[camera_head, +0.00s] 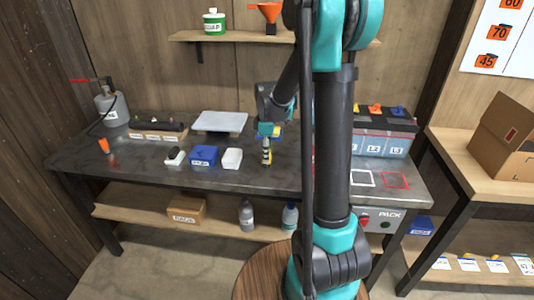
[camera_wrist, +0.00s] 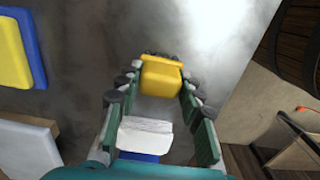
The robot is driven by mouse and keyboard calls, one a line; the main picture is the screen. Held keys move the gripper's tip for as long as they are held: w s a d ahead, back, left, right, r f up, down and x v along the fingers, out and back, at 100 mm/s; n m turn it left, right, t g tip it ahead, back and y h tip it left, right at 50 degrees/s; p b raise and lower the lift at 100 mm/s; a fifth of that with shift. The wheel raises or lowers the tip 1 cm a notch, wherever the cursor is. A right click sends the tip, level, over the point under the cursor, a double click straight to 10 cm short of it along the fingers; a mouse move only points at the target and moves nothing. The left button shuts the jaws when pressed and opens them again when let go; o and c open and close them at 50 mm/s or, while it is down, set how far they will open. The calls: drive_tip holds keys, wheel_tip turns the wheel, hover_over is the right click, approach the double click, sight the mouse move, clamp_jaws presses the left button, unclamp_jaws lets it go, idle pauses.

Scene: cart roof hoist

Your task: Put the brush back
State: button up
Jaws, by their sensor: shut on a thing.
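My gripper (camera_head: 267,151) is over the middle of the dark workbench and points down. In the wrist view its two fingers (camera_wrist: 160,95) are shut on a yellow block-shaped thing, which I take to be the brush (camera_wrist: 162,76). A dark, rough fringe shows along its far edge. In the head view the brush shows as a small yellow patch low between the dark fingers. I cannot tell whether it touches the bench top.
A white bin (camera_head: 232,159) and a blue bin (camera_head: 203,156) stand left of my gripper. A white slab (camera_head: 219,122) lies behind them. A yellow-and-blue thing (camera_wrist: 22,50) lies behind my gripper. White and red outlined squares (camera_head: 396,181) mark the bench's right end.

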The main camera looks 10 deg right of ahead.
drive_tip(key=o, duration=1.1)
drive_tip(key=shift+f, duration=0.1)
wheel_tip(320, 180, up, 11)
drive_tip(key=s+d+f+m+t, duration=0.2)
drive_tip(key=s+f+m, duration=0.4)
drive_tip(key=s, duration=0.5)
drive_tip(key=s+d+f+m+t, duration=0.2)
drive_tip(key=s+f+m, duration=0.4)
drive_tip(key=s, duration=0.5)
drive_tip(key=shift+m, duration=1.2)
